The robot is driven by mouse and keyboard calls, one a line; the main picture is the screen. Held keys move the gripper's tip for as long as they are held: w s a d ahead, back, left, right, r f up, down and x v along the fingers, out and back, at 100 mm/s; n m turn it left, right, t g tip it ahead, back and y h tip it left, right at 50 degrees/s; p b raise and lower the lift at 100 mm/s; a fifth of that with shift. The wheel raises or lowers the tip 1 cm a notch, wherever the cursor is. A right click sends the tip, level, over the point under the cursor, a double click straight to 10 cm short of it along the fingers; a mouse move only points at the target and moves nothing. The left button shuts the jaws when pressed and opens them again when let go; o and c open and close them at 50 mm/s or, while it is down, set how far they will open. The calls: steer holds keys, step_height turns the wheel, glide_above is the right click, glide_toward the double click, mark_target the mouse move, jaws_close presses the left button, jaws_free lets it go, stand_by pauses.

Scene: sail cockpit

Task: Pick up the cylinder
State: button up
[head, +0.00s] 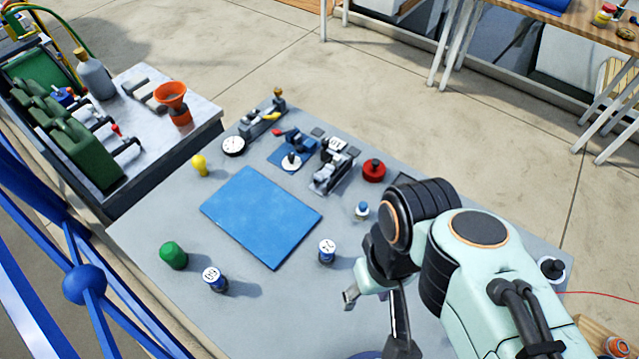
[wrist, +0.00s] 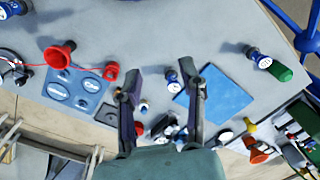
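Several cylinder-like things stand on the grey workbench. A green cylinder (head: 173,255) is at the left; it shows at the right in the wrist view (wrist: 281,72). A blue-and-white cylinder with dark markings on its top (head: 215,279) stands beside it. A similar blue-and-white cylinder (head: 327,251) stands near the blue mat's corner, and in the wrist view (wrist: 172,76) it appears between the fingers. I cannot tell which one the task means. My gripper (head: 374,318) is open and empty, above the bench, to the right of and apart from that nearer cylinder.
The blue mat (head: 262,217) lies mid-bench. Behind it are a white dial (head: 233,146), clamp-like metal parts (head: 334,165) and a red round part (head: 374,170). A small blue-and-white bottle (head: 362,210) is close to my arm. A yellow bulb (head: 200,165) stands left. The bench's near left is clear.

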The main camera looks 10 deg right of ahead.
stand_by(0.3)
steer(key=o, duration=0.3)
